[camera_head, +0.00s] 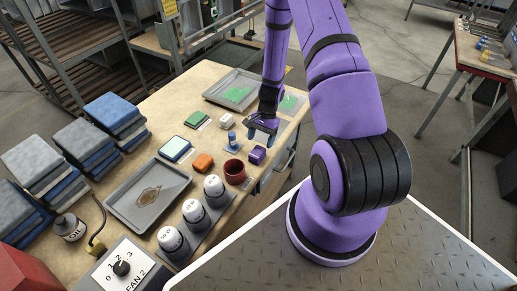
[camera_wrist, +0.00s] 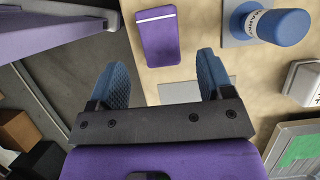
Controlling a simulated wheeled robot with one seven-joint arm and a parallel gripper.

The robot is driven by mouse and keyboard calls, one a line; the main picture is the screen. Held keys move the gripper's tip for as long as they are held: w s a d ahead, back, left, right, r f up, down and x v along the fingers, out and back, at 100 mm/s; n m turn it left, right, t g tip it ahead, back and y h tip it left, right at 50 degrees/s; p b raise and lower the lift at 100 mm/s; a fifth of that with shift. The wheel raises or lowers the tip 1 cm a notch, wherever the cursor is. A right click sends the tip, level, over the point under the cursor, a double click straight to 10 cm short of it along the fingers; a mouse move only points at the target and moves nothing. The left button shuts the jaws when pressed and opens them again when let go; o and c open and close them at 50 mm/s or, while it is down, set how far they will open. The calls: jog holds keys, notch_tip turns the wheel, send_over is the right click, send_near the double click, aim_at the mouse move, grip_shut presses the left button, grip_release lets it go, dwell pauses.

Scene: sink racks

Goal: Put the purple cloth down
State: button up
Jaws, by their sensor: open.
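The purple cloth (camera_head: 257,156) is a small folded block lying on the wooden table near its right edge, just right of a dark red cup. In the wrist view the purple cloth (camera_wrist: 160,40) has a white stripe and lies just beyond my fingertips. My gripper (camera_head: 262,131) is above the table near that edge, behind the cloth in the head view. In the wrist view my gripper (camera_wrist: 163,75) has its two blue fingers wide apart with nothing between them. A flat grey patch (camera_wrist: 185,92) on the table shows between the fingers, partly hidden.
A blue bottle-like object (camera_wrist: 280,25) stands on a grey plate near the cloth. The red cup (camera_head: 235,171), an orange block (camera_head: 203,162) and a white object (camera_head: 227,121) stand close by. Trays (camera_head: 135,213) and folded stacks fill the left. Open floor lies beyond the table edge.

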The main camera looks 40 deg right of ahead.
jog(key=a+r+n+t+h, duration=0.1)
jog(key=a+r+n, duration=0.25)
jog(key=r, duration=1.35)
jog(key=a+r+n+t+h, duration=0.1)
jog(key=a+r+n+t, duration=0.2)
jog(key=r, duration=1.3)
jog(key=s+a+r+n+t+h, duration=0.1)
jog(key=s+a+r+n, duration=0.2)
jog(key=s+r, duration=0.5)
jog(key=s+a+r+n+t+h, duration=0.1)
jog(key=s+a+r+n+t, duration=0.1)
jog(key=s+r, duration=0.7)
jog(key=shift+s+a+r+n, duration=0.2)
jog(key=shift+s+a+n, duration=0.7)
jog(key=shift+s+n, duration=0.35)
